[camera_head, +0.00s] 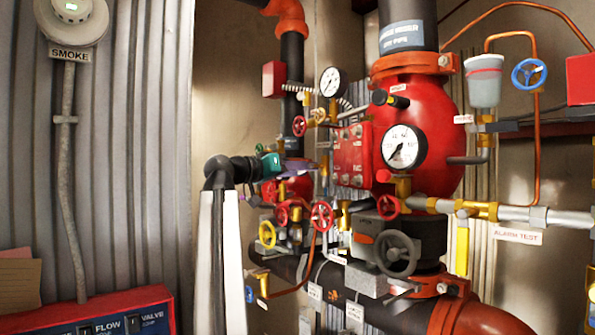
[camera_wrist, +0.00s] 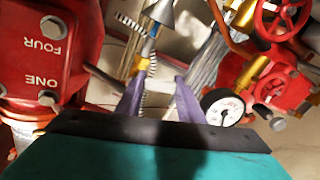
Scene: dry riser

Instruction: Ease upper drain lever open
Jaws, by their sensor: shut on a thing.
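My gripper (camera_head: 308,166) has a teal body and purple fingers. In the head view it reaches in from the left to the pipework between the dark riser and the red valve body. In the wrist view its two purple fingers (camera_wrist: 160,90) stand a little apart, shut on what I take to be the upper drain lever. The lever is mostly hidden by the fingers, and its angle cannot be told. A thin grey bar (camera_wrist: 103,78) runs up to the left finger. A brass fitting (camera_wrist: 142,64) below a grey cone (camera_wrist: 157,14) lies just beyond the fingertips.
The red valve body (camera_head: 425,110) with a large gauge (camera_head: 403,147) stands to the right. Red handwheels (camera_head: 322,216) and a yellow handwheel (camera_head: 267,234) crowd below my gripper. In the wrist view a small gauge (camera_wrist: 222,107) sits close right of the fingers, and a bolted red cover (camera_wrist: 45,65) lies left.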

